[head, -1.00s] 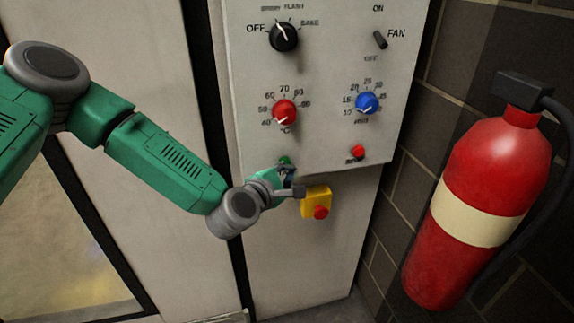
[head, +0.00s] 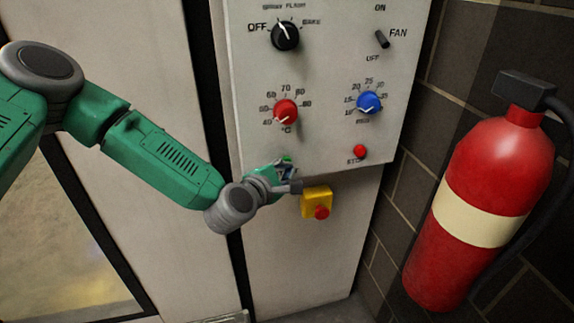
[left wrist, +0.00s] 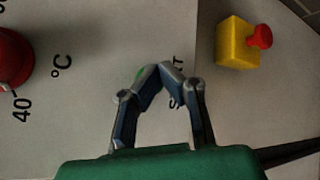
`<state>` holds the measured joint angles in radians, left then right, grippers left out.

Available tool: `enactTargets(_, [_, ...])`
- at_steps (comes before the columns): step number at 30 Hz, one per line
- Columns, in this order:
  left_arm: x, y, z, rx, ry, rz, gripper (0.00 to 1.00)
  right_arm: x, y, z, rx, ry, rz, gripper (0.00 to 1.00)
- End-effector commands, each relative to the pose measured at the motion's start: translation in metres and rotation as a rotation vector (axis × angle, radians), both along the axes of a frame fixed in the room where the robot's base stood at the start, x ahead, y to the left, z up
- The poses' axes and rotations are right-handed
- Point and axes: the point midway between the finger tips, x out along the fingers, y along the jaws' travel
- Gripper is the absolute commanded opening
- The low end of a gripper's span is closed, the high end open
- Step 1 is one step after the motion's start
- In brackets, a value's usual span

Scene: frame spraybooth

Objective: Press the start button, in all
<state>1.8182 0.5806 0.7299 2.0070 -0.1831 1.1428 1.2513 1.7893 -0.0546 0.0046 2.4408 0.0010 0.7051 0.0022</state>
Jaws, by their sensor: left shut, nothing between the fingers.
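The green start button (head: 287,158) is on the lower left of the grey control panel (head: 330,135), mostly hidden by my left gripper. A sliver of green (left wrist: 139,74) shows beside the fingertips in the left wrist view, where the fingers cover part of the START label (left wrist: 177,95). My left gripper (head: 288,166) is shut and empty, with its fingertips at the button. Whether they touch or press it I cannot tell. My right gripper is not in view.
A red stop button (head: 360,151) is to the right. A yellow box with a red button (head: 317,202) sits just below the gripper. Above are red (head: 285,111), blue (head: 369,102) and black (head: 285,36) knobs. A fire extinguisher (head: 470,210) hangs at right.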

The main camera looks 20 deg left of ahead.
Motion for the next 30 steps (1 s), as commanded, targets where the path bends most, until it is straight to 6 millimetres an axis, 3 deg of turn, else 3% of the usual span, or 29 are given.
enactTargets(15, [0.003, 0.002, 0.0, 0.001, 0.0, 0.002, 0.0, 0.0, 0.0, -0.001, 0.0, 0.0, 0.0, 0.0])
enactTargets(30, [-0.011, -0.012, 0.001, -0.001, 0.001, 0.001, 0.0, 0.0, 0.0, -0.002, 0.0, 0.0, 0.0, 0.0])
